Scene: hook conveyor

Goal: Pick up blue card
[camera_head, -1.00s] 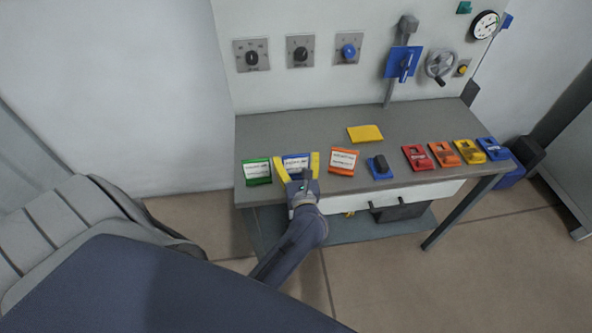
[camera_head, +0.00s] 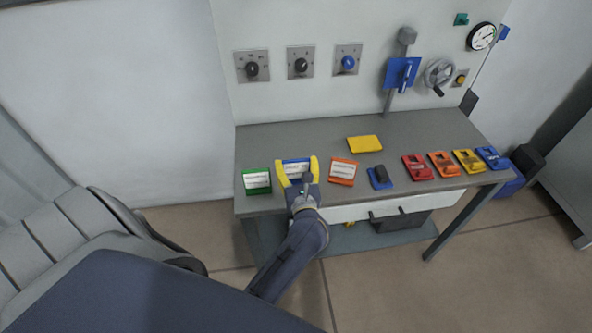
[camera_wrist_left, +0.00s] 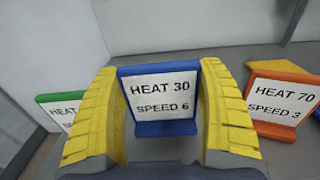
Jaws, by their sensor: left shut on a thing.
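The blue card (camera_head: 295,167) has a white label and sits near the front left of the table, between the green and orange cards. In the left wrist view the blue card (camera_wrist_left: 161,97) reads "HEAT 30 SPEED 6". My left gripper (camera_head: 298,169) has yellow fingers, one on each side of the card. In the wrist view the left gripper (camera_wrist_left: 160,98) is shut on the card's side edges. The wrist view does not clearly show whether the card's lower edge touches the table. My right gripper is not in view.
A green card (camera_head: 257,181) lies to the left and an orange card (camera_head: 342,170) to the right. A yellow card (camera_head: 364,144) lies farther back. Several coloured clamp-like blocks (camera_head: 443,162) line the table's right side. Knobs (camera_head: 300,64) and a handwheel (camera_head: 438,75) are on the wall panel.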

